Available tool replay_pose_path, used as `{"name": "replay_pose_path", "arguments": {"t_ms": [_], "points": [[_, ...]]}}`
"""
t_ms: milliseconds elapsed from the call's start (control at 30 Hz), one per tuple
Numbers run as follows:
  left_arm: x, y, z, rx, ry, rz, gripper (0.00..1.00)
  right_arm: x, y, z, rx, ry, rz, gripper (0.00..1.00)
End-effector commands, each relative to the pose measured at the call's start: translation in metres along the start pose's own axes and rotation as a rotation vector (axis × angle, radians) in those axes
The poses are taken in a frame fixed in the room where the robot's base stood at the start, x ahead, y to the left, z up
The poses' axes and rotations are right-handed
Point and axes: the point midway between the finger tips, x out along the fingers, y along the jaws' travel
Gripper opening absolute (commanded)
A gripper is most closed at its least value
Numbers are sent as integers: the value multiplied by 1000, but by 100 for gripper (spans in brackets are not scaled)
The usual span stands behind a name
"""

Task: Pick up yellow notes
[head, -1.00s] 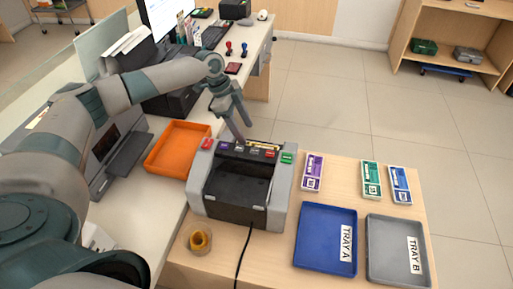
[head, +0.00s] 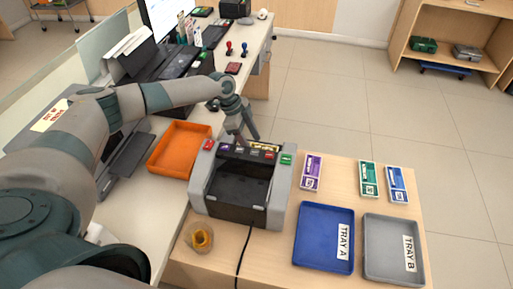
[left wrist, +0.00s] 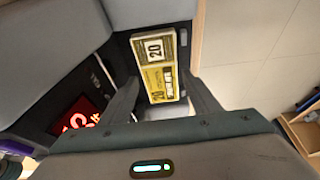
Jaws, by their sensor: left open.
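The yellow notes (head: 264,147) lie in the back of the grey note machine (head: 280,190), on the right part of its top. In the left wrist view the yellow notes (left wrist: 157,66) carry the number 20 and lie flat in a dark recess. My left gripper (head: 249,138) is open, pointing down just over the back of the machine. In the left wrist view its two fingers (left wrist: 162,90) stand on either side of the notes' near end. I cannot tell whether they touch them. My right gripper is out of view.
An orange tray (head: 178,149) sits left of the machine. Blue tray A (head: 320,243) and grey tray B (head: 388,254) lie to the right. Purple (head: 311,172), green (head: 369,178) and blue (head: 398,184) note bundles lie behind them. A small round container (head: 200,238) and a black cable are in front.

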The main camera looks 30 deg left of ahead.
Motion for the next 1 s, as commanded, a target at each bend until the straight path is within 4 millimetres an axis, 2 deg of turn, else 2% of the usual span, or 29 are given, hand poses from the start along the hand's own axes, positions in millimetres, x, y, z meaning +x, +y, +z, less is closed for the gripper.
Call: {"name": "replay_pose_path", "arguments": {"t_ms": [200,667,800,1000], "points": [[16,0,1,-2,-1,-1,56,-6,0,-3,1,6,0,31],[17,0,1,-2,0,-1,56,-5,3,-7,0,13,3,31],[16,0,1,-2,0,-1,24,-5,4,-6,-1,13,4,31],[16,0,1,-2,0,-1,21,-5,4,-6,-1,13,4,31]]}}
